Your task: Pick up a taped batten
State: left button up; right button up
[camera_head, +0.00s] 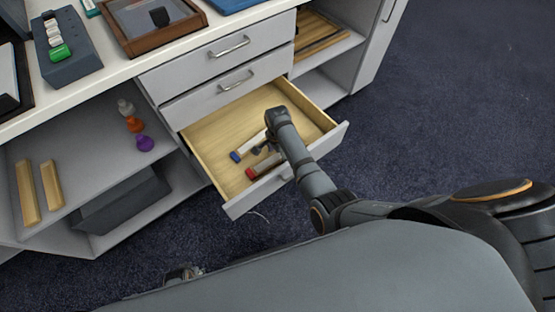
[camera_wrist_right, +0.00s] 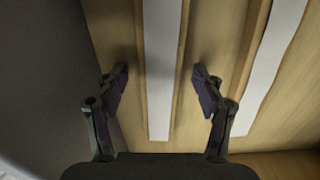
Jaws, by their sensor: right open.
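Two battens lie side by side in the open drawer in the head view. One has a blue taped end (camera_head: 235,156), the other a red taped end (camera_head: 251,172); my right arm partly covers both. My right gripper (camera_head: 262,147) is down inside the drawer. In the right wrist view my right gripper (camera_wrist_right: 159,74) is open, its fingers on either side of a pale strip with wooden edges (camera_wrist_right: 160,110). A second pale strip (camera_wrist_right: 270,65) lies to its right. Contact cannot be told. Part of what seems my left gripper (camera_head: 183,273) shows at the bottom.
The drawer front (camera_head: 317,150) and side walls surround the battens. Two closed drawers with handles are above. Two wooden bars (camera_head: 29,192) and several small coloured objects (camera_head: 134,125) are on the left shelf. A tray (camera_head: 152,45) and a grey holder (camera_head: 70,68) stand on the top.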

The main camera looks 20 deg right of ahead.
jog(key=c, duration=1.3)
pick_arm(q)
jog(key=shift+r, duration=0.1)
pick_arm(e)
jog(key=shift+r, duration=0.1)
jog(key=shift+c, duration=0.2)
jog(key=shift+r, duration=0.1)
notch_tip(320, 180, up, 6)
jog(key=p, duration=0.7)
pick_arm(q)
jog(key=s+r+p, duration=0.2)
jog(key=s, duration=1)
pick_arm(e)
notch_tip(320, 180, up, 2)
pick_arm(q)
notch_tip(320, 180, up, 10)
jog(key=p, duration=1.1)
jog(key=shift+w+a+r, duration=0.2)
jog(key=shift+w+r, duration=0.05)
pick_arm(e)
notch_tip(320, 180, up, 10)
send_over(277, 157)
jog(key=shift+d, duration=0.1)
